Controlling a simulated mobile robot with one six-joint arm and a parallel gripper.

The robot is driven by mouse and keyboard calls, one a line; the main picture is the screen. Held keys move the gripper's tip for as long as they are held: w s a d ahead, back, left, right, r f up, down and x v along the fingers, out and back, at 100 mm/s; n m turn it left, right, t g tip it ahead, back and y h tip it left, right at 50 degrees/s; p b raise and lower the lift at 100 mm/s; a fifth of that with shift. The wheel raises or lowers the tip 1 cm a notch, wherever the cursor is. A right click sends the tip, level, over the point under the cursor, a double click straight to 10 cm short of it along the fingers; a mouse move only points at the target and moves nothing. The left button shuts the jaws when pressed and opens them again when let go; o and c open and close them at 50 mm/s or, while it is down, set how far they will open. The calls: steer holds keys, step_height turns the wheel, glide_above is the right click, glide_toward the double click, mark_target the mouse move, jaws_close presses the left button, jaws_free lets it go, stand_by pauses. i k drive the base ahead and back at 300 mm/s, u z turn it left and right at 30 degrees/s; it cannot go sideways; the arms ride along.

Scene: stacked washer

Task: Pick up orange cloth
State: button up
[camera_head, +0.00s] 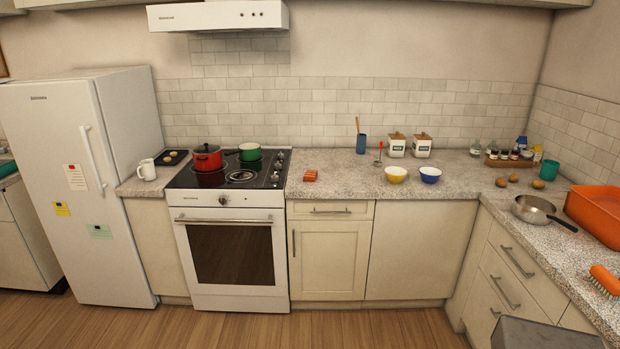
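A small orange cloth (310,176), seemingly folded, lies on the speckled countertop (340,186) just right of the stove. It lies apart from the other things on the counter. My gripper is not in view.
The white stove (229,253) holds a red pot (207,159) and a green pan (250,152). Yellow (396,175) and blue (430,175) bowls stand right of the cloth. An orange tub (597,212), orange brush (605,279) and metal pan (533,209) occupy the right counter. Floor before the cabinets is clear.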

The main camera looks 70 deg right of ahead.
mark_target(310, 176)
steer(key=z, duration=0.15)
steer(key=i, duration=0.85)
steer(key=z, duration=0.55)
steer(key=i, duration=0.65)
steer(key=z, duration=1.05)
steer(key=i, duration=0.75)
steer(key=z, duration=0.35)
